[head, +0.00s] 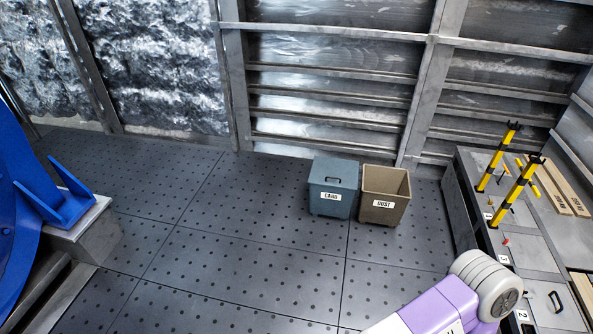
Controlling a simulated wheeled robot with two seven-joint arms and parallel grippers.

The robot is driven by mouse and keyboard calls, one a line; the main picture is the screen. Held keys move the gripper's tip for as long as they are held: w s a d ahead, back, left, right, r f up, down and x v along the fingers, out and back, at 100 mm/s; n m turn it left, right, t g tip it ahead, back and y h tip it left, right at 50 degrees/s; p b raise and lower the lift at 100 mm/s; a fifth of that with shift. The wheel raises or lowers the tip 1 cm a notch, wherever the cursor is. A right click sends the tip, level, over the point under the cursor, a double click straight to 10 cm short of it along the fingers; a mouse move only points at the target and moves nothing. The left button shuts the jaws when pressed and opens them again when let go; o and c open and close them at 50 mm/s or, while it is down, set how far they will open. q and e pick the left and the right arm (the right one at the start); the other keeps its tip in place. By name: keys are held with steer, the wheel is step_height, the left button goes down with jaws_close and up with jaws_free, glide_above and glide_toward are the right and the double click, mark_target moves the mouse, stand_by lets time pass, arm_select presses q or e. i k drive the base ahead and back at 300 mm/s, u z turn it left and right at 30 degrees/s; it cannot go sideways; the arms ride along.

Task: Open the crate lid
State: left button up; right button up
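No object that is clearly a crate with a lid can be made out in the head view. A grey-blue bin (333,193) with a closed lid and a dark handle on top stands on the floor near the back wall; its label is hard to read. Wooden slats with dark lettering (565,186) lie at the far right, partly cut off by the picture's edge; I cannot tell if they belong to a crate. Neither of my grippers is in view. Only a purple and white link of my arm shows at the bottom right.
An open, empty-looking brown bin (377,216) labelled DUST stands beside the grey-blue bin. A grey bench (468,205) with numbered panels and yellow-black striped levers (497,158) runs along the right. A blue machine (25,200) stands at the left. The middle floor is clear.

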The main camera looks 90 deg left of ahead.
mark_target(331, 172)
steer(key=u, duration=2.6)
steer(key=i, duration=2.6)
steer(key=u, duration=0.35)
steer(key=i, duration=0.85)
steer(key=u, duration=0.1)
